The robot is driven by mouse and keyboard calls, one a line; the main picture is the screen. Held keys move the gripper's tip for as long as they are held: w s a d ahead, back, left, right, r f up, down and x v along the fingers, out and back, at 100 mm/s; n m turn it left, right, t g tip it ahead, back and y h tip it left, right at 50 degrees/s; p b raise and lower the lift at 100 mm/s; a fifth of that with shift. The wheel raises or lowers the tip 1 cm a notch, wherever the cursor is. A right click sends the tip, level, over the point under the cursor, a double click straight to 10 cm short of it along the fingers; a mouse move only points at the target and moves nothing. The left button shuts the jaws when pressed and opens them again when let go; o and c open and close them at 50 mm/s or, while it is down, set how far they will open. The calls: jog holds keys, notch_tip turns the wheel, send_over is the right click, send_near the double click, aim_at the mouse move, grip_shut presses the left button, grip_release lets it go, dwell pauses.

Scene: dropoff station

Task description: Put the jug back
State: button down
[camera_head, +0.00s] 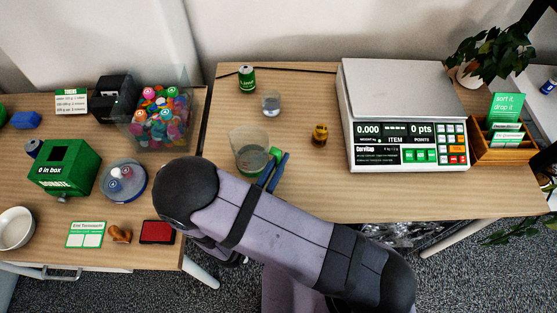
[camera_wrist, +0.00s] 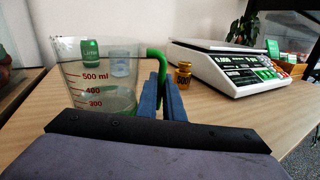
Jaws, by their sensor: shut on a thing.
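The clear jug (camera_head: 247,153) with a green handle stands near the left part of the right-hand table in the head view. In the wrist view the jug (camera_wrist: 100,85) is upright, with red marks of 300, 400 and 500 ml and some pale liquid low inside. My gripper (camera_wrist: 165,88) has blue fingers at the green handle (camera_wrist: 157,64) and is shut on it. In the head view my gripper (camera_head: 273,170) reaches the handle from the front. Whether the jug's base touches the table is hidden in the wrist view.
Behind the jug stand a green can (camera_head: 247,79) and a clear cup (camera_head: 271,103). A brass weight (camera_head: 320,134) and a scale (camera_head: 400,110) reading 0.000 are to the right. A bin of colourful caps (camera_head: 160,112) is on the left table. The table's front middle is clear.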

jog(key=c, duration=1.9)
grip_release()
jog(key=shift+r, duration=0.15)
jog(key=shift+s+a, duration=0.3)
jog(key=shift+s, duration=0.15)
jog(key=v, duration=0.3)
jog(key=shift+s+a+b, duration=0.15)
jog(key=shift+s+b, duration=0.2)
notch_tip(320, 180, up, 7)
jog(key=shift+p, duration=0.35)
jog(key=shift+s, duration=0.1)
